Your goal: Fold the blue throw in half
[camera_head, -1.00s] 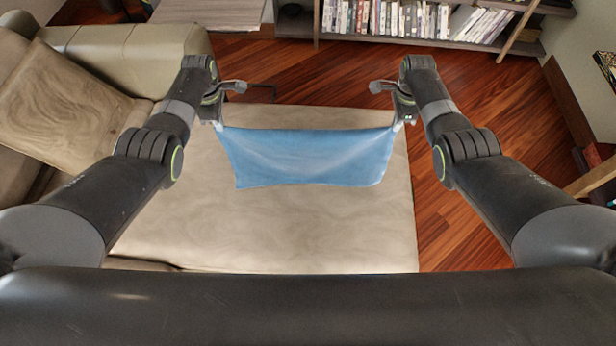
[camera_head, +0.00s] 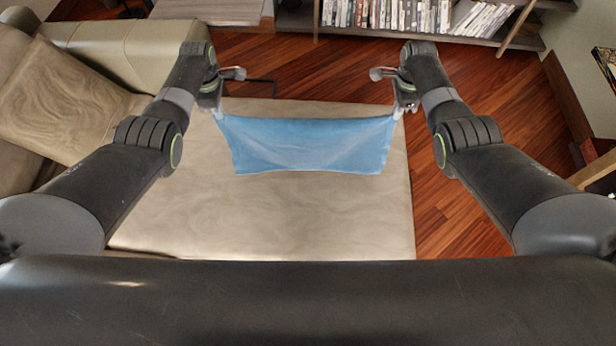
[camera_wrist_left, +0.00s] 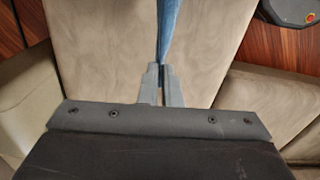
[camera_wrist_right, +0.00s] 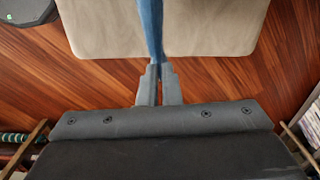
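The blue throw (camera_head: 308,147) hangs stretched between my two grippers above the beige sofa seat. Its top edge sags slightly in the middle, and its lower edge hangs toward me. My left gripper (camera_head: 218,112) is shut on its upper left corner; the left wrist view shows the throw (camera_wrist_left: 169,32) running up from the closed fingertips (camera_wrist_left: 161,70). My right gripper (camera_head: 398,110) is shut on the upper right corner; the right wrist view shows the throw (camera_wrist_right: 152,30) gathered at the fingertips (camera_wrist_right: 159,70). I cannot tell whether the lower edge touches the seat.
The beige seat (camera_head: 270,220) is bare below the throw. A patterned cushion (camera_head: 62,100) and an armrest (camera_head: 130,55) lie to the left. A bookshelf (camera_head: 420,32) stands at the back. Wooden floor (camera_head: 480,110) is open to the right.

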